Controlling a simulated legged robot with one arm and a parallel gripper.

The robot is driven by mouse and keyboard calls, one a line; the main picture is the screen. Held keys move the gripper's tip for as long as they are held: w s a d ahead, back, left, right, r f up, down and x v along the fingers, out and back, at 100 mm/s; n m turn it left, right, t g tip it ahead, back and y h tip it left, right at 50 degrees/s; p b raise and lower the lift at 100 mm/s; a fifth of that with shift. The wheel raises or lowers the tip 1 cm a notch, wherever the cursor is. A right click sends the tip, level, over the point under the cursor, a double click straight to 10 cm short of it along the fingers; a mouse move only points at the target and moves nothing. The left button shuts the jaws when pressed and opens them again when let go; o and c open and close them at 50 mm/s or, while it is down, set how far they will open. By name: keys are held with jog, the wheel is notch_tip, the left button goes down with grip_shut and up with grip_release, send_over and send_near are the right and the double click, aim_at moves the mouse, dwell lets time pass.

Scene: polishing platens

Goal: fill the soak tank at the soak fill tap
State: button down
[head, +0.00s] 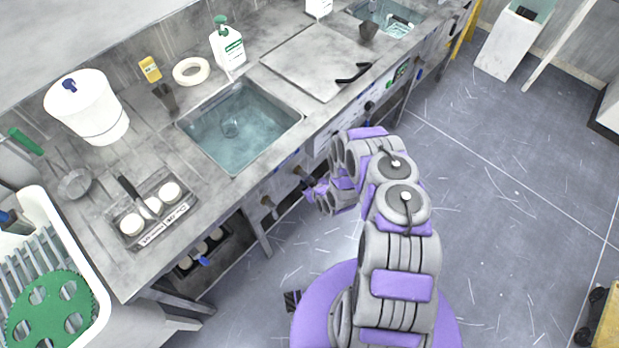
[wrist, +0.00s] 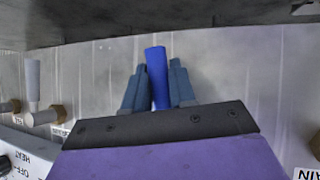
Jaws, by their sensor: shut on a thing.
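The tank with clear bluish water (head: 270,146) is sunk into the grey counter, left of centre in the head view. My gripper (head: 308,190) is low at the counter's front, just below this tank. In the wrist view, my gripper's two dark blue-grey fingers (wrist: 159,86) are shut on an upright blue handle (wrist: 157,72), one finger on each side. The base of the handle is hidden behind my gripper's body. I cannot read a label for this handle.
Brown-based valves (wrist: 43,117) with a grey lever stand left of my gripper under the counter edge (wrist: 100,20). A panel marked HEAT (wrist: 30,150) is at lower left. A second water basin (head: 385,16) is farther along the counter. The floor (head: 510,200) at right is mostly clear.

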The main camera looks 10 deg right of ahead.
jog(key=shift+s+a+r+m+g+y+p, duration=0.15)
jog(key=shift+a+m+g+y+p, duration=0.15)
jog(key=shift+a+m+g+y, duration=0.15)
dwell(0.5)
jog(key=c, duration=1)
grip_release()
jog(key=shift+s, duration=0.1)
jog(key=p+v, duration=0.2)
jog(key=v, duration=1.5)
jog(key=shift+s, duration=0.1)
